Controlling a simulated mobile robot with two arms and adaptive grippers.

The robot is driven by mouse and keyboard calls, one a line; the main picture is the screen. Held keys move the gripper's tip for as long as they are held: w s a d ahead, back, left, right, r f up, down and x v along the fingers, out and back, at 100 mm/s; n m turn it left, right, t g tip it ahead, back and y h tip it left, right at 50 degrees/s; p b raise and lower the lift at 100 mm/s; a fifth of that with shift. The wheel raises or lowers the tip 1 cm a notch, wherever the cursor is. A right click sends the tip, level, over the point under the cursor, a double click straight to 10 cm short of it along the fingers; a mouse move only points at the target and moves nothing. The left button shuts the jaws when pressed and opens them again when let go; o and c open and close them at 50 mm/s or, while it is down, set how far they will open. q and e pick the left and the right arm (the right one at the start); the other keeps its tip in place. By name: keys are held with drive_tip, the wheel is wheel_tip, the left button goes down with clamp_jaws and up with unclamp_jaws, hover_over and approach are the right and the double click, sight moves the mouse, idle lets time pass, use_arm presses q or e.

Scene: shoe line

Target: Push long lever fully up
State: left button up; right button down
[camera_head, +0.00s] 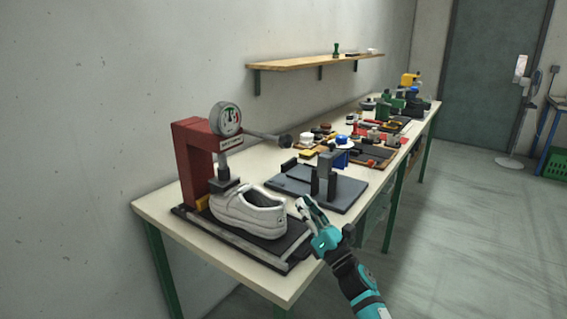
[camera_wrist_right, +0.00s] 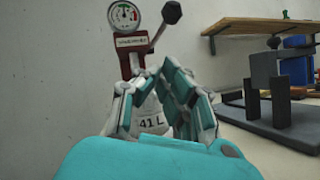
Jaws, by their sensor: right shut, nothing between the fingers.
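The red press (camera_head: 192,150) stands at the near left end of the workbench, with a round gauge (camera_head: 226,119) on top. Its long lever (camera_head: 262,136) sticks out to the right, ending in a dark knob (camera_head: 285,141). In the right wrist view the lever (camera_wrist_right: 159,32) slants up to its knob (camera_wrist_right: 172,12), beside the gauge (camera_wrist_right: 124,15). A white shoe (camera_head: 249,213) sits under the press pad. My right gripper (camera_head: 303,203) is shut and empty, right of the shoe and below the knob, apart from the lever. It also shows in the right wrist view (camera_wrist_right: 160,75). My left gripper is not in view.
A grey fixture on a dark plate (camera_head: 340,191) stands right of the press. Several small tools and parts crowd the bench (camera_head: 160,205) farther back. A wooden wall shelf (camera_head: 310,62) hangs above.

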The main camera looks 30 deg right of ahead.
use_arm(q)
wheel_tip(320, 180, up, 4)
drive_tip(key=p, duration=0.4)
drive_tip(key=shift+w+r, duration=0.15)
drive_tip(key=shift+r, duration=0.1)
use_arm(e)
drive_tip(key=s+r+x, duration=0.1)
drive_tip(key=x, duration=1.2)
drive_tip(key=shift+d+r, duration=0.4)
drive_tip(key=shift+d, duration=0.3)
use_arm(q)
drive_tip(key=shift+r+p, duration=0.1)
drive_tip(key=shift+p, duration=0.25)
use_arm(e)
drive_tip(key=shift+r, duration=0.1)
